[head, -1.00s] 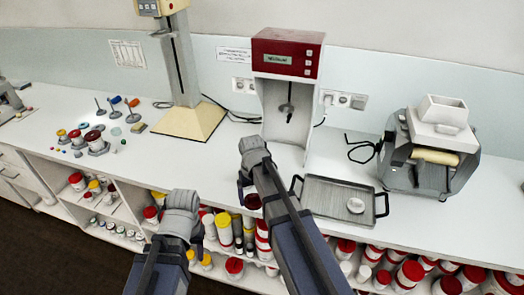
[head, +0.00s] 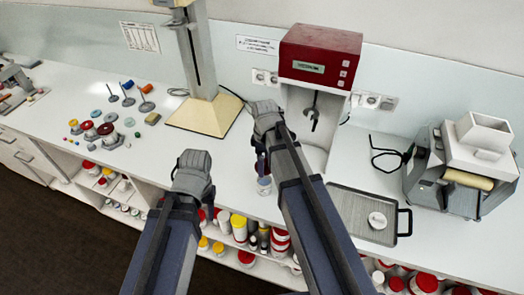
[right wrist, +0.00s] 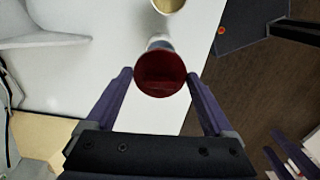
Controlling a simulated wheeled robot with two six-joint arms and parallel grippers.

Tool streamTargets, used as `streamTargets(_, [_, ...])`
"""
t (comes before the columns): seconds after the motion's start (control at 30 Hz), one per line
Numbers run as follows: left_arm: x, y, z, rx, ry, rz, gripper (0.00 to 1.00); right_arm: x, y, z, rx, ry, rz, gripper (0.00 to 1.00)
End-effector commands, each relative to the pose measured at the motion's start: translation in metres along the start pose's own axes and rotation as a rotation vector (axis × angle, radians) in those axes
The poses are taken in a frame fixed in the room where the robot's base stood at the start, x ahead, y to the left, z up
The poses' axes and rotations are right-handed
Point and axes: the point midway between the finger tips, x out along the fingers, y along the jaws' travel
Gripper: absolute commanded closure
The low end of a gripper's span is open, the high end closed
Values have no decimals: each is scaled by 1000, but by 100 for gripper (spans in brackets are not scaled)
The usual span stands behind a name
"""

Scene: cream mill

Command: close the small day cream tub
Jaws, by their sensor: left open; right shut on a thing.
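My right gripper (head: 262,158) points down over the front part of the counter and is shut on a dark red round lid (right wrist: 160,75), clear between its fingers in the right wrist view. A small white-and-blue tub (head: 264,186) stands on the counter just below the fingers. In the right wrist view a white-and-blue piece (right wrist: 158,42) shows just beyond the lid, partly covered by it. A round pale rim with cream-coloured contents (right wrist: 168,5) is cut by the top edge; I cannot tell whether both belong to one tub. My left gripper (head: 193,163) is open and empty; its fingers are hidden.
A tray (head: 345,207) with a white round dish (head: 377,220) lies to the right. A red-topped mixer (head: 320,60) and a beige-footed stand (head: 205,115) are behind. Small coloured parts lie at the left. Shelves with tubs lie under the front edge.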

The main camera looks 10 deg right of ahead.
Motion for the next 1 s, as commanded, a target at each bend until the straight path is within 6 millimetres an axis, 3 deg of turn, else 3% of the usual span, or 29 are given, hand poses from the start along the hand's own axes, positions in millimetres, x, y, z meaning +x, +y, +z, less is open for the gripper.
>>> streamTargets(0.37, [8,1,0,2,0,0,50,8,0,0,-3,0,0,64])
streamTargets(1.0, [61,6,-3,8,0,-2,50,62,0,0,-2,0,0,64])
